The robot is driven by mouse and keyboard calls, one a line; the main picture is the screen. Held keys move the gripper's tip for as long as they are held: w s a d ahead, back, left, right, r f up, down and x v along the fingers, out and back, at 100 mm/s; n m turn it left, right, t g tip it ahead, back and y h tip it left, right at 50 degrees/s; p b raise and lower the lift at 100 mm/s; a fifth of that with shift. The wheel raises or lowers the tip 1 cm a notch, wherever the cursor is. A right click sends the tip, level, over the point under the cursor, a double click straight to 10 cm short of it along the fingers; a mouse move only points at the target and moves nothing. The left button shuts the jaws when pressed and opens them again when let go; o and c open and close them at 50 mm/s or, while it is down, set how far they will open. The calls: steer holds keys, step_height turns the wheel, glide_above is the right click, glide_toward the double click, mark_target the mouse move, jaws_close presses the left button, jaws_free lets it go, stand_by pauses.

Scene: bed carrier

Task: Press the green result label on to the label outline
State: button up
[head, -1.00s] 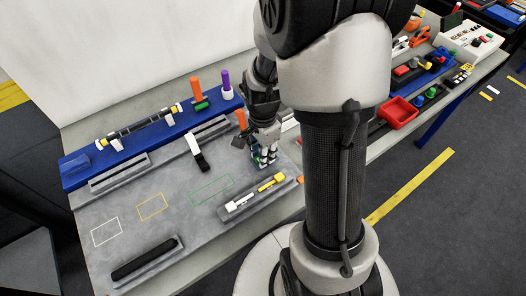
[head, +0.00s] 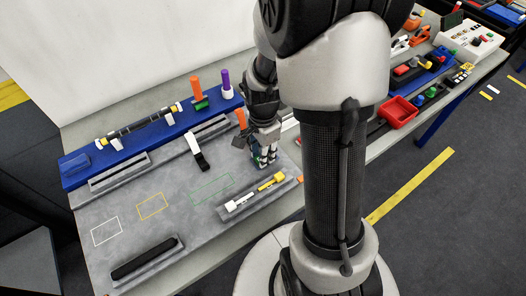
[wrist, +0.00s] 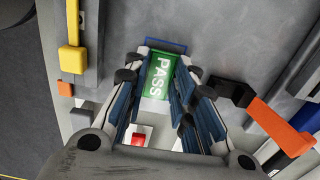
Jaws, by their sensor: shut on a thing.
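The green result label (wrist: 159,76), with "PASS" in white letters, shows between my gripper's fingers in the wrist view. My gripper (wrist: 160,92) is shut on it, and the fingers stand along both of its sides. In the head view my gripper (head: 262,161) is low over the grey board, to the right of the green label outline (head: 212,188). The outline is empty in the head view. I cannot tell whether the label touches the board.
A yellow outline (head: 152,206) and a white outline (head: 107,231) lie to the left. A tray with a yellow-and-white tool (head: 270,183) is just in front of my gripper. A black-and-white piece (head: 197,152) stands behind the green outline. A blue rack (head: 75,171) runs along the back.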

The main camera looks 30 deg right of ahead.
steer(key=shift+f, duration=0.3)
steer(key=o, duration=0.8)
steer(key=shift+r, duration=0.1)
step_height(320, 180, up, 12)
steer(key=shift+f, duration=0.1)
stand_by(0.3)
